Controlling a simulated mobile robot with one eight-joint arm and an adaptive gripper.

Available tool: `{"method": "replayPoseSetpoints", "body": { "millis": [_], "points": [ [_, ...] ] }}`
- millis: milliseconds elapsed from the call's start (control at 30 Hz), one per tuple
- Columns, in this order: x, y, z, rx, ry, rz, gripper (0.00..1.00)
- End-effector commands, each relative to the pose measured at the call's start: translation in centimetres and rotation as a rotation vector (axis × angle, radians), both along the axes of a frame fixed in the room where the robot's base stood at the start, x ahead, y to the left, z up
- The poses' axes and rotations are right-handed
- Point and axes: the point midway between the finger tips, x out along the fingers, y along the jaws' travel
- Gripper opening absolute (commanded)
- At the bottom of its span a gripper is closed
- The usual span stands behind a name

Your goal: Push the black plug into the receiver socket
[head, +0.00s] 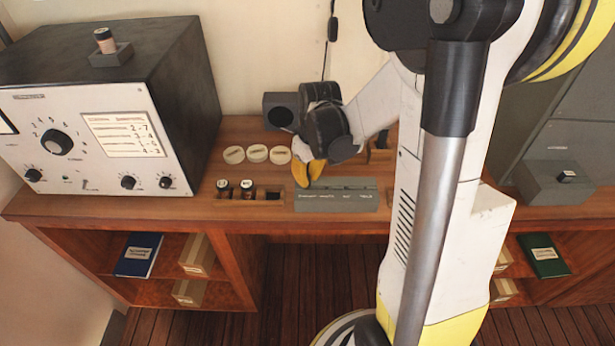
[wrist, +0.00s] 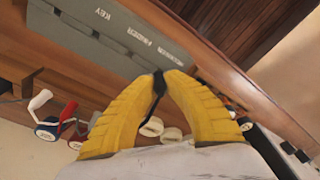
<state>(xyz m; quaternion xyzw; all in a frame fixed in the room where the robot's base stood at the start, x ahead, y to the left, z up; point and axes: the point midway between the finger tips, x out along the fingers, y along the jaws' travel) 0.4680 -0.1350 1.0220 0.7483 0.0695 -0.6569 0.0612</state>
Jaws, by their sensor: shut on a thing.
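My gripper (head: 312,170) has yellow fingers and hangs over the desk at the back edge of a long grey socket block (head: 350,200). In the wrist view my gripper (wrist: 158,80) is shut on a small black plug (wrist: 159,86), which shows between the fingertips. The grey socket block (wrist: 85,35) lies just beyond the tips, with labels along it; one reads KEY, and another seems to read receiver. The plug's front end and the socket openings are hidden, so I cannot tell whether the plug touches a socket or sits in it.
A large grey radio set (head: 100,130) stands on the left. Three cream discs (head: 257,153) and a wooden rack (head: 270,197) with dark cylinders lie left of the block. A dark grey box (head: 281,112) stands behind. Red and white-handled items (wrist: 68,112) show in the wrist view.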

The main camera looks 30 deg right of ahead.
Motion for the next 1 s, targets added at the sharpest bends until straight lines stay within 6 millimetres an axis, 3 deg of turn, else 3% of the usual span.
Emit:
{"method": "replayPoseSetpoints", "body": {
  "millis": [1000],
  "points": [
    [-0.01,0.0,-0.73,0.0,0.0,-0.001,0.0]
  ]
}}
